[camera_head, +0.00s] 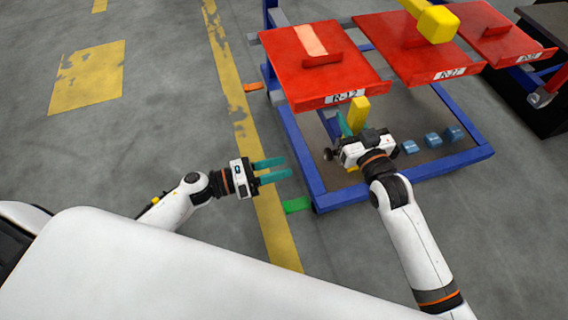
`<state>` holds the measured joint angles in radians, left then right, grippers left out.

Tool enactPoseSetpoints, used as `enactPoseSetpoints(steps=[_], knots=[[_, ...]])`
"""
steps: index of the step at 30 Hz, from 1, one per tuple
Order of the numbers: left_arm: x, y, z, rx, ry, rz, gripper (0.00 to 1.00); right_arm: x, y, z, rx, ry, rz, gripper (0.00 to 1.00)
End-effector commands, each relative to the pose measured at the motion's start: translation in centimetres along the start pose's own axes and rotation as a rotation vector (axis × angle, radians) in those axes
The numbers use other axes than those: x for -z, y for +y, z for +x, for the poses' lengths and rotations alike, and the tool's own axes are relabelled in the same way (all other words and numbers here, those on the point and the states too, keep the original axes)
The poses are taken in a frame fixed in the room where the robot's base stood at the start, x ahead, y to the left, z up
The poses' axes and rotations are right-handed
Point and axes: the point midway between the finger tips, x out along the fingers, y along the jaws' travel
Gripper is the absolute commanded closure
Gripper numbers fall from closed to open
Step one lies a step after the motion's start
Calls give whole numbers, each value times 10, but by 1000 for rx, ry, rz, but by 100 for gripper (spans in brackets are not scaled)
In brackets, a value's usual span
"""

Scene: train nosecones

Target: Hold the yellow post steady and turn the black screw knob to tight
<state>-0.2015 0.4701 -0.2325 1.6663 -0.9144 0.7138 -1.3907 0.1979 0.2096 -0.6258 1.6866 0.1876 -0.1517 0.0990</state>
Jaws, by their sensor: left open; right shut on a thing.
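The yellow post (358,112) stands upright inside the blue frame, below the red plate marked R-12. My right gripper (350,126) is at the post and shut on it, with its teal fingers partly hidden by its own body. A small black knob (328,154) shows just left of my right gripper, low by the post. Its exact join to the post is hard to make out. My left gripper (274,171) is open and empty, left of the frame, its two teal fingers pointing right toward the knob with a clear gap between.
The blue frame (318,190) carries several red plates (330,82); a yellow block (437,24) sits above the middle one. Small blue blocks (432,140) lie inside the frame. A green piece (297,205) is at its left edge.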

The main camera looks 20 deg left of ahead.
Motion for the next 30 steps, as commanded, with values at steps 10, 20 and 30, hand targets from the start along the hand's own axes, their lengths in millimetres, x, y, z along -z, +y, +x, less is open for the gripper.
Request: enactPoseSetpoints(steps=[10,20,30], knots=[[0,0,0,0,0,0,49,1,0,0,0,2,1,60],[0,0,1,0,0,-1,49,0,0,0,0,1,0,48],[0,0,1,0,0,0,49,2,0,-46,0,4,-1,48]])
